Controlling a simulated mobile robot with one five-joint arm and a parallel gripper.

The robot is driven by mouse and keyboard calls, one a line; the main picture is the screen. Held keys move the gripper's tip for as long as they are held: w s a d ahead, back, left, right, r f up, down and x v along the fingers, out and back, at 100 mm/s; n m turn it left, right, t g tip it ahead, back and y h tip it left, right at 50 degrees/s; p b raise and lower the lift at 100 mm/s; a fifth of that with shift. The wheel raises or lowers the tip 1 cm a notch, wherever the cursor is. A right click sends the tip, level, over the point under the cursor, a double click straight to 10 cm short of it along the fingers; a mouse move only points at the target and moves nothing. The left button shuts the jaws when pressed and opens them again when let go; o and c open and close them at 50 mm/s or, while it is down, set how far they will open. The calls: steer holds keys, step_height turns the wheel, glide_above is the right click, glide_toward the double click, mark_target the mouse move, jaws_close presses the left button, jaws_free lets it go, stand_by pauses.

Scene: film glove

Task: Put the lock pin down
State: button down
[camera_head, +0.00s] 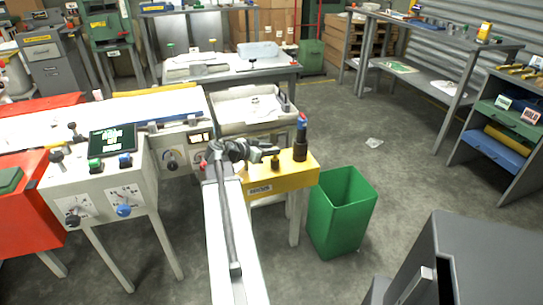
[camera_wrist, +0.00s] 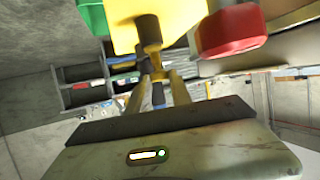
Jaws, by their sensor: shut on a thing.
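My gripper (camera_head: 264,154) is over the yellow block (camera_head: 264,187) in the head view, at the end of my pale arm. In the wrist view its two fingers (camera_wrist: 156,82) are shut on a dark brownish pin (camera_wrist: 149,35), which I take for the lock pin. The yellow block (camera_wrist: 184,16) is close behind the pin there. Whether the pin touches the block, I cannot tell. In the head view a small dark piece (camera_head: 275,162) shows just beyond the fingers; it may be the same pin.
A thick dark post (camera_head: 301,144) with a blue and red top stands on the block's right end. A green bin (camera_head: 340,212) stands on the floor to the right. A pale tray (camera_head: 250,108) is behind, and a white machine with knobs (camera_head: 115,185) is at left.

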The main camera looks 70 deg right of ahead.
steer(key=shift+f, duration=0.1)
steer(key=c, duration=1.2)
jaws_free()
steer(key=shift+o, duration=0.2)
steer(key=p+v, duration=0.4)
steer(key=v, duration=0.8)
steer(key=shift+r+p, duration=0.25)
steer(key=shift+p, duration=0.1)
